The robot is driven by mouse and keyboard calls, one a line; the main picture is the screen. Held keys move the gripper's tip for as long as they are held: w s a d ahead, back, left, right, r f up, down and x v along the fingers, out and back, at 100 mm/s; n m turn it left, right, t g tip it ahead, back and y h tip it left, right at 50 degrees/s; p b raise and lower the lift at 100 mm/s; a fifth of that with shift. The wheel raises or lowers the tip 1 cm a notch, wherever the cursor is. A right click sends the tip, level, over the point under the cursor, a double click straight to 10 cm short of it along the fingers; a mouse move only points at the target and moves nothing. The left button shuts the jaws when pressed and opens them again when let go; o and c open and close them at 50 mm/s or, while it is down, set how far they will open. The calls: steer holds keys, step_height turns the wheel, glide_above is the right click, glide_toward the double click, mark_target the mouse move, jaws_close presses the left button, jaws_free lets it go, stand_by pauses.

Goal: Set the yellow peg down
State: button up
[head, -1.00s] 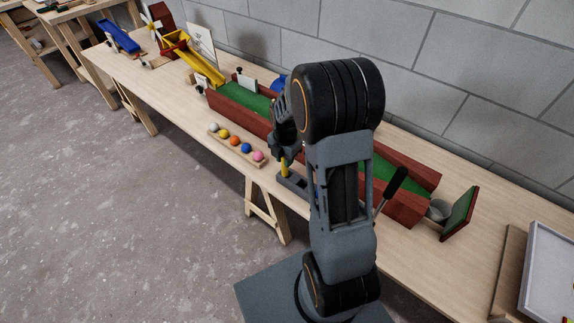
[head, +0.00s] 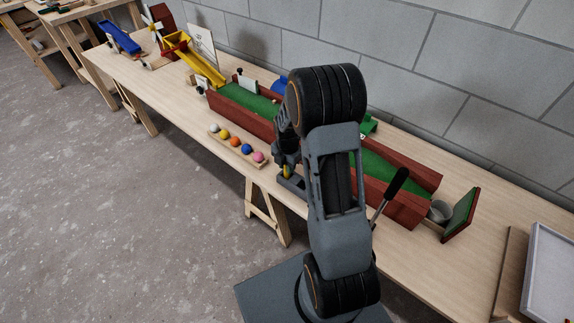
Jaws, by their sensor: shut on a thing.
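The yellow peg (head: 287,171) shows as a small upright piece at the end of my gripper (head: 286,166), which is shut on it. The peg is just above or in a grey holder (head: 292,184) near the front edge of the bench. I cannot tell whether the peg's lower end touches the holder. My arm hides the holder's right part, and the fingers hide much of the peg.
A wooden rack (head: 238,147) with several coloured balls lies left of the holder. A red-walled, green-floored trough (head: 240,116) runs behind my arm. A black-handled tool (head: 397,181) stands out at right. The bench (head: 165,105) is clear at front left.

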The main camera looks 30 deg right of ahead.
steer(key=shift+f, duration=0.25)
steer(key=o, duration=0.9)
steer(key=shift+r, duration=0.1)
step_height(320, 180, up, 12)
steer(key=p, duration=0.1)
steer(key=shift+s+a+r+m+t, duration=0.5)
steer(key=shift+s+a+r+m, duration=1)
steer(key=shift+s+m, duration=1.75)
steer(key=shift+s+a+r+m+t, duration=0.5)
steer(key=shift+s+a+r+m, duration=1.1)
steer(key=shift+m, duration=2.9)
steer(key=shift+s+a+r+m+t, duration=0.5)
steer(key=shift+s+a+r+m, duration=0.9)
steer(key=shift+s+m, duration=2.1)
steer(key=shift+w+a+f+m, duration=0.25)
steer(key=shift+w+a+f, duration=0.05)
steer(key=shift+w, duration=0.1)
